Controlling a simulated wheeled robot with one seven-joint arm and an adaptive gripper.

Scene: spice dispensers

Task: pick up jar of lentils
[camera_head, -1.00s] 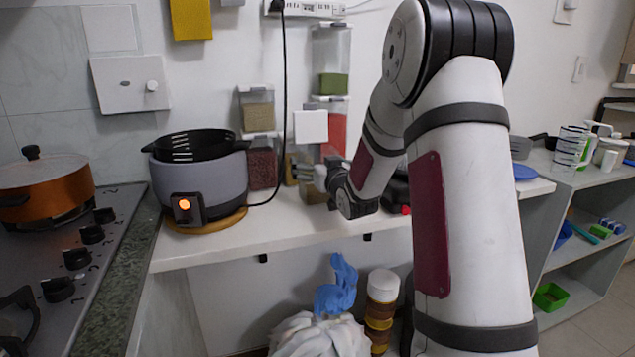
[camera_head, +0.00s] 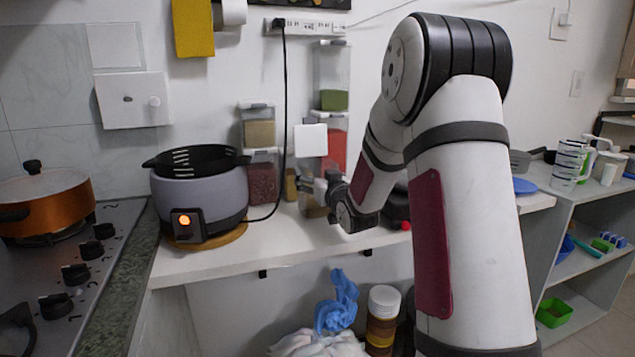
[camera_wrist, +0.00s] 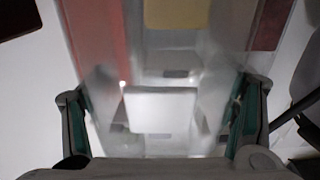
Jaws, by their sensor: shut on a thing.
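My gripper (camera_head: 318,187) is at the back of the white counter, near the wall, in the head view. It is shut on a clear jar (camera_head: 312,210), which shows below the fingers with brownish contents. My fingers hide much of it, so I cannot tell from its contents that it is lentils. In the wrist view, the two green-lined fingers of my gripper (camera_wrist: 162,115) stand on either side of the clear jar with its pale square lid (camera_wrist: 160,95). I cannot tell whether its base touches the counter.
A black cable (camera_head: 284,120) hangs left of my gripper. A grey cooker (camera_head: 200,200) stands left; a dark appliance (camera_head: 396,205) stands right.

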